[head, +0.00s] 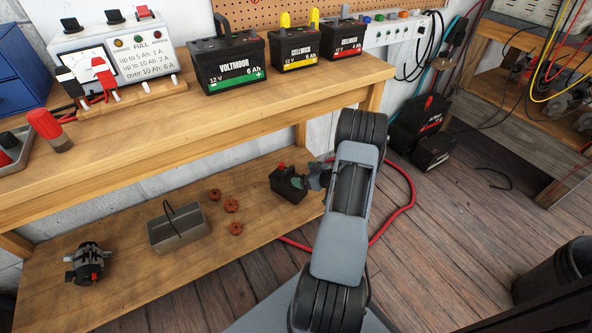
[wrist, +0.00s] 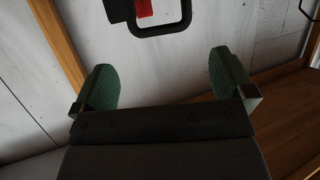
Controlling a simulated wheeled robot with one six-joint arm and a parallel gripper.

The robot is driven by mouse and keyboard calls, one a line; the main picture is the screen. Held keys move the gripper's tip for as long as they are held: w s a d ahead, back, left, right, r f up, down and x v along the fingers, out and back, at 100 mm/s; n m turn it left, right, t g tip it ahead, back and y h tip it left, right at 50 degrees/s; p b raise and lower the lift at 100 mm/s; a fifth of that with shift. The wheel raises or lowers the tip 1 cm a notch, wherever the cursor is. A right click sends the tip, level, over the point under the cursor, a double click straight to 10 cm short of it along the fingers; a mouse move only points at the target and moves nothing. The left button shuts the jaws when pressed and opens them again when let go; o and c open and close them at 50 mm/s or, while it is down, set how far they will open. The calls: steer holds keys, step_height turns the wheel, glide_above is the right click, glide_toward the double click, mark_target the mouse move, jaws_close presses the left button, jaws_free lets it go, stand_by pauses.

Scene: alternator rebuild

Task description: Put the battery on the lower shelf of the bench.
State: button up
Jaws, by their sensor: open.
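A small black battery (head: 289,187) with a red terminal cap is at the right end of the lower shelf (head: 130,240) and appears to stand on it. My gripper (head: 309,180) is just right of it, low over the shelf's right end. In the wrist view my gripper (wrist: 165,85) is open, its two green-padded fingers apart with nothing between them. A black loop handle (wrist: 163,29) with a red part shows beyond the fingertips, apart from them. The battery's right side is partly hidden by my gripper in the head view.
Three larger batteries, green-labelled (head: 229,68), yellow-labelled (head: 293,50) and red-labelled (head: 343,40), stand on the bench top (head: 170,120). A red hose (head: 408,195) lies on the floor.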

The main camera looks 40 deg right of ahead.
steer(key=shift+v, duration=0.95)
